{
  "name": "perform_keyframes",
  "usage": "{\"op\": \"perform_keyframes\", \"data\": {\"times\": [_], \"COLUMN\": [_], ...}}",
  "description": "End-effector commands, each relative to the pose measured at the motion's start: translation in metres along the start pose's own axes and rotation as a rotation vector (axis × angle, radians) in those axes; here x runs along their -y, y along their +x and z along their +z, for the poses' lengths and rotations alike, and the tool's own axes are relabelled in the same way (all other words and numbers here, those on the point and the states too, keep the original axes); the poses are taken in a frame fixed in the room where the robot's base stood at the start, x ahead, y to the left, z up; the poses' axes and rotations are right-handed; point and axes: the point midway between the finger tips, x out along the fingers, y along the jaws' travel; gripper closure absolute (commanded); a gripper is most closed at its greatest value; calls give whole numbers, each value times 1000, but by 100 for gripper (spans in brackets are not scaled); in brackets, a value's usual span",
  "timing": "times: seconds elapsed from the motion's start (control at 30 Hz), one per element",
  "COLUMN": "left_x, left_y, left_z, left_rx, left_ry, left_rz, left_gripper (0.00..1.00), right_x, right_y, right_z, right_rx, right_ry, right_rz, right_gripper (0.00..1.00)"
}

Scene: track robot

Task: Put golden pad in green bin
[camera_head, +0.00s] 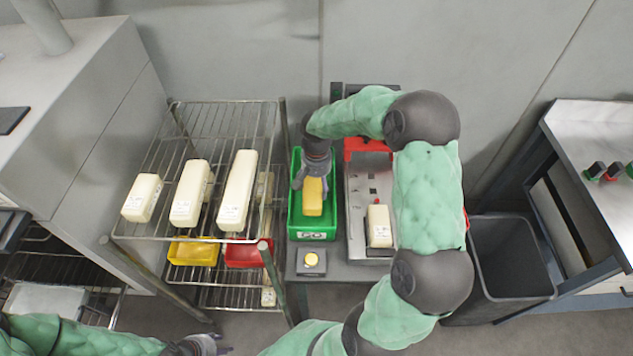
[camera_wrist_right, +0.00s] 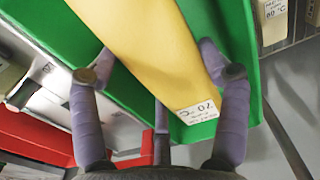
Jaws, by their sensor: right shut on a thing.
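The golden pad (camera_head: 313,197) is a yellow block with a white label at one end, seen within the outline of the green bin (camera_head: 297,222). My right gripper (camera_head: 315,180) reaches down over the bin and is shut on the golden pad. In the right wrist view the purple fingers (camera_wrist_right: 163,75) lie on both sides of the golden pad (camera_wrist_right: 150,45), with the green bin (camera_wrist_right: 232,25) behind it. I cannot tell whether the pad touches the bin's floor. My left gripper (camera_head: 205,346) is at the bottom edge, partly cut off, its fingers unclear.
A wire rack (camera_head: 215,125) with several cream blocks stands left of the bin. A yellow bin (camera_head: 193,252) and a red bin (camera_head: 246,254) sit below. A grey machine (camera_head: 358,215) holding a cream block is close on the right. A dark waste bin (camera_head: 510,255) stands further right.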

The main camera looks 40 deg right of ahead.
Motion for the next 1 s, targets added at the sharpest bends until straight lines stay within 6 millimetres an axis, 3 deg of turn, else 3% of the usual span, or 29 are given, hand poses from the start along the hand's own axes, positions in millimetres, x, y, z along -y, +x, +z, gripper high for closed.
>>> {"op": "perform_keyframes", "data": {"times": [0.07,0.1,0.2,0.67,1.0], "left_x": [0,0,0,0,0], "left_y": [0,0,0,0,0], "left_z": [0,0,0,0,0], "left_rx": [0,0,0,0,0], "left_ry": [0,0,0,0,0], "left_rz": [0,0,0,0,0], "left_gripper": [60,60,60,60,60], "right_x": [0,0,0,0,0], "right_y": [0,0,0,-6,-65], "right_z": [0,0,0,-1,-1], "right_rx": [0,-1,-1,-2,-5], "right_ry": [0,0,0,0,0], "right_rz": [0,0,0,-1,-2], "right_gripper": [57,21,0,0,0]}}
